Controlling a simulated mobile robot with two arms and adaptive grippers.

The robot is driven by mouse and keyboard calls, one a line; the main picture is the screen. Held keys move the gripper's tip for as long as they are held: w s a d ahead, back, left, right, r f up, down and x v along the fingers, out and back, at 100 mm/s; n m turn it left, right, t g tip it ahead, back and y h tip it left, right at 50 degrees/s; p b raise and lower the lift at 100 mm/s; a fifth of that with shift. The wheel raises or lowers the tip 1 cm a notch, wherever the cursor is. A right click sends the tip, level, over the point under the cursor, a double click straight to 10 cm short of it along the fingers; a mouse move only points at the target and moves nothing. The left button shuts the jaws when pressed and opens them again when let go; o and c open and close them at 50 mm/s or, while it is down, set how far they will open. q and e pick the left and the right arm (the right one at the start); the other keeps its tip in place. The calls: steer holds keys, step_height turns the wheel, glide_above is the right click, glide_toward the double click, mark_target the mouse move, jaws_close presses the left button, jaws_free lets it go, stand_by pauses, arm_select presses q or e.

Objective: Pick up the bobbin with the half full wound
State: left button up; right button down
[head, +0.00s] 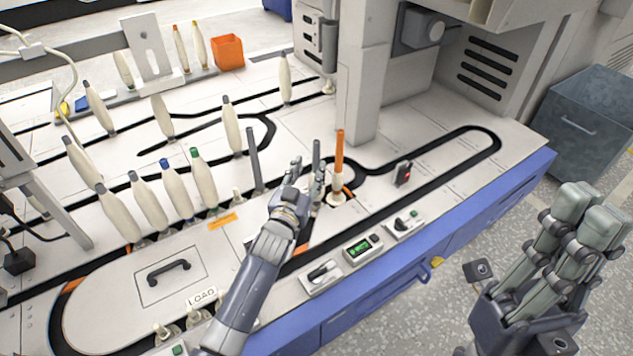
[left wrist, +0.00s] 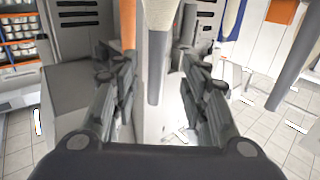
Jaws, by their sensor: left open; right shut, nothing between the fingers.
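A grey-topped bobbin (head: 316,150) stands upright at my left gripper (head: 306,180), its lower part hidden in the head view. In the left wrist view a grey tube with cream winding above it in the picture (left wrist: 157,75) lies between the open fingers of my left gripper (left wrist: 160,105), with no clear contact. Right beside it in the head view, an orange bobbin (head: 339,150) has cream winding only on its lower part; its orange tube (left wrist: 128,25) also shows in the left wrist view. My right gripper (head: 585,215) is shut and empty, beyond the table's front edge.
Several fuller bobbins (head: 175,188) stand along the black track to the left, near a bare grey tube (head: 253,158). A grey column (head: 360,80) rises behind. Switch boxes (head: 362,248) line the front edge. An orange box (head: 228,52) stands at the back.

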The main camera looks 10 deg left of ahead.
mark_target(315, 163)
arm_select(q)
steer(key=w+b, duration=0.1)
steer(key=w, duration=0.1)
steer(key=w+d+b, duration=0.1)
steer(key=w, duration=0.1)
steer(key=shift+f+b, duration=0.1)
steer(key=shift+b, duration=0.2)
steer(key=shift+w, duration=0.6)
steer(key=shift+r, duration=0.2)
jaws_close()
